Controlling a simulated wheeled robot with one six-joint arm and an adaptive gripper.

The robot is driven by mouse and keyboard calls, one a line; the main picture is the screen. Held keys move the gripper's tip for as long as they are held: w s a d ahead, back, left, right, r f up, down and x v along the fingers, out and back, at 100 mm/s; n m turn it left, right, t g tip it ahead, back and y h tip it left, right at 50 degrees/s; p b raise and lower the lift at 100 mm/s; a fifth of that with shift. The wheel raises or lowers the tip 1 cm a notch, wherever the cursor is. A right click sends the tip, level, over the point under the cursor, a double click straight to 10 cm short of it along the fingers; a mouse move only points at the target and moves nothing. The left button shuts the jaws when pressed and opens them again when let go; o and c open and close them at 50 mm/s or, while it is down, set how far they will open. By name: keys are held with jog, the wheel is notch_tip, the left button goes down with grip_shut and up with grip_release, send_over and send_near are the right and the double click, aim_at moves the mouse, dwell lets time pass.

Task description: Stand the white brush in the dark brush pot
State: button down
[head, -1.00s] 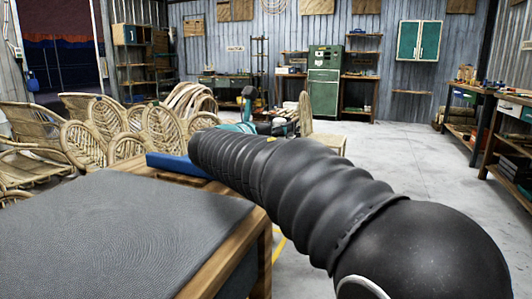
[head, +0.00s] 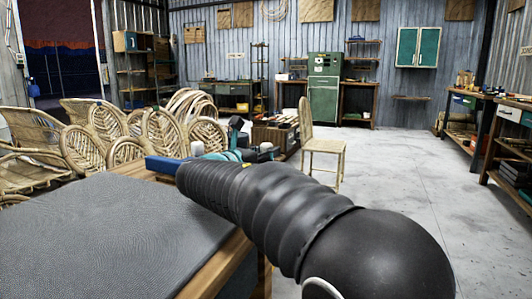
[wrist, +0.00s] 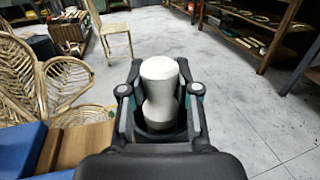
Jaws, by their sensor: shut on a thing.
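The white brush (wrist: 159,82) shows in the wrist view as a pale, rounded, waisted shape between the fingers. My gripper (wrist: 160,95) is shut on it, with one finger on each side. Its lower part is partly hidden by the gripper body. In the head view, my gripper (head: 236,154) shows teal and dark beyond the black ribbed arm cover, above the far end of the table. A small white piece (head: 197,148) beside it may be the brush's end. I cannot make out the dark brush pot in either view.
A grey-topped wooden table (head: 100,235) fills the lower left, with a blue block (head: 163,164) at its far edge. Rattan chairs and frames (head: 90,135) stand behind it. A wooden chair (head: 323,146) stands beyond my arm. The floor (head: 400,165) to the right is clear.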

jog(key=shift+f, duration=0.25)
jog(key=c, duration=0.8)
grip_release()
jog(key=shift+c, duration=0.2)
jog(key=shift+r, duration=0.35)
jog(key=p+v, duration=0.1)
jog(key=v, duration=1.1)
jog(key=s+d+f+m+g+y, duration=0.1)
jog(key=s+d+f+m+g, duration=0.25)
jog(key=d, duration=0.35)
jog(key=s+d+f+m+g+y, duration=0.1)
jog(key=s+d+f+m+g, duration=0.2)
jog(key=d, duration=0.5)
jog(key=s+d+f+m+g, duration=0.1)
jog(key=s+d+f+m, duration=0.2)
jog(key=d, duration=0.4)
jog(key=s+d+f+m+g+y, duration=0.1)
jog(key=s+f+m+y, duration=0.3)
jog(key=s+m, duration=0.5)
jog(key=s+d+f+m+y, duration=0.3)
jog(key=s+f+m+y, duration=0.1)
jog(key=s+f+m, duration=0.4)
jog(key=s+m, duration=0.1)
jog(key=m, duration=0.1)
jog(key=shift+s+f+m+g, duration=0.2)
jog(key=shift+f+m+g, duration=0.05)
jog(key=shift+m+g, duration=0.1)
